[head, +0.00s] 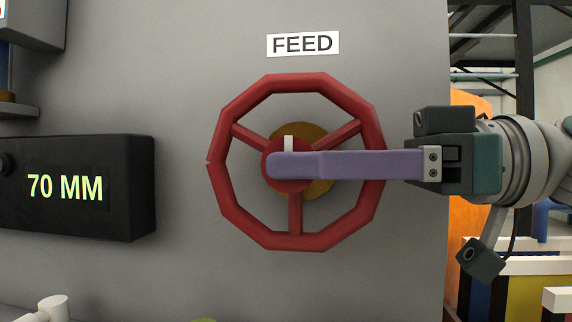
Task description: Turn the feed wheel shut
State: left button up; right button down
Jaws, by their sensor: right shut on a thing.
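The feed wheel (295,81) is a red, many-sided handwheel with three spokes, mounted upright on a grey panel under a white "FEED" label (303,44). My right gripper (282,165) comes in from the right. Its long purple finger crosses in front of the wheel's right rim and ends over the hub. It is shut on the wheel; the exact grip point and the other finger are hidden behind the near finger. A small pale tab (289,143) shows just above the fingertip. A brown disc (303,131) shows behind the hub. My left gripper is out of view.
A black display box (130,185) reading "70 MM" juts from the panel (400,280) on the left. A grey box stands at the upper left.

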grip_release()
jog(key=b+v, duration=0.2)
jog(key=v, duration=0.8)
